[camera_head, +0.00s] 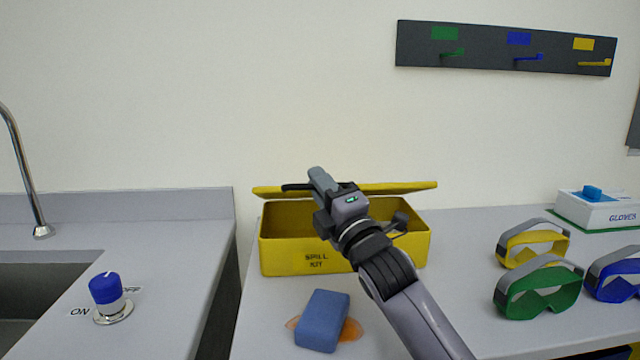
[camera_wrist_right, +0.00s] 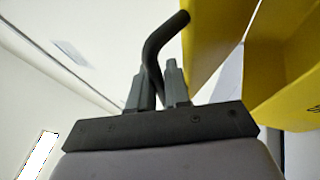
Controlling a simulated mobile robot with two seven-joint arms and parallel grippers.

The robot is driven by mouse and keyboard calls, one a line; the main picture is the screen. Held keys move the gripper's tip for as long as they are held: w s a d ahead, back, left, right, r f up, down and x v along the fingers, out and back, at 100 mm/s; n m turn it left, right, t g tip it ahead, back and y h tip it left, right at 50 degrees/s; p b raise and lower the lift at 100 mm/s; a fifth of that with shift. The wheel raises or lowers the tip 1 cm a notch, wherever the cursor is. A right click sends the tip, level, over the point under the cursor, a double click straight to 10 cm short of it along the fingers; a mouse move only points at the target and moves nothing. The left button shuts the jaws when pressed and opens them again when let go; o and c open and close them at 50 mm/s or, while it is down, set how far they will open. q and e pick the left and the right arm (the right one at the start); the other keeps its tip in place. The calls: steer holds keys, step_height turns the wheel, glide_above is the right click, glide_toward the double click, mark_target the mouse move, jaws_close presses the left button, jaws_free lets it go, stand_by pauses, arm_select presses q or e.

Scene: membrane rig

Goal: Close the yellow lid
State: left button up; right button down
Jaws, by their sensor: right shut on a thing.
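The yellow lid (camera_head: 400,187) belongs to the yellow spill kit box (camera_head: 283,262) on the counter. It is raised above the box rim and shows as a thin slanted panel, with the dark interior visible below it. My right gripper (camera_head: 316,178) is over the box at the lid's left part. In the right wrist view its fingers (camera_wrist_right: 160,88) are shut on a black bent handle (camera_wrist_right: 163,40), beside yellow panels of the lid and box (camera_wrist_right: 290,50). My right forearm hides part of the box's front and right side. My left gripper is not in view.
A blue sponge (camera_head: 323,320) lies on an orange spill in front of the box. Yellow, green (camera_head: 540,292) and blue goggles and a glove box (camera_head: 600,212) stand to the right. A sink and blue-topped knob (camera_head: 105,288) are left, across a gap.

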steer(key=shift+r, duration=0.1)
steer(key=c, duration=1.4)
jaws_free()
steer(key=shift+c, duration=0.2)
steer(key=shift+s, duration=0.1)
steer(key=shift+d, duration=0.1)
steer(key=v, duration=0.7)
steer(key=shift+b, duration=0.3)
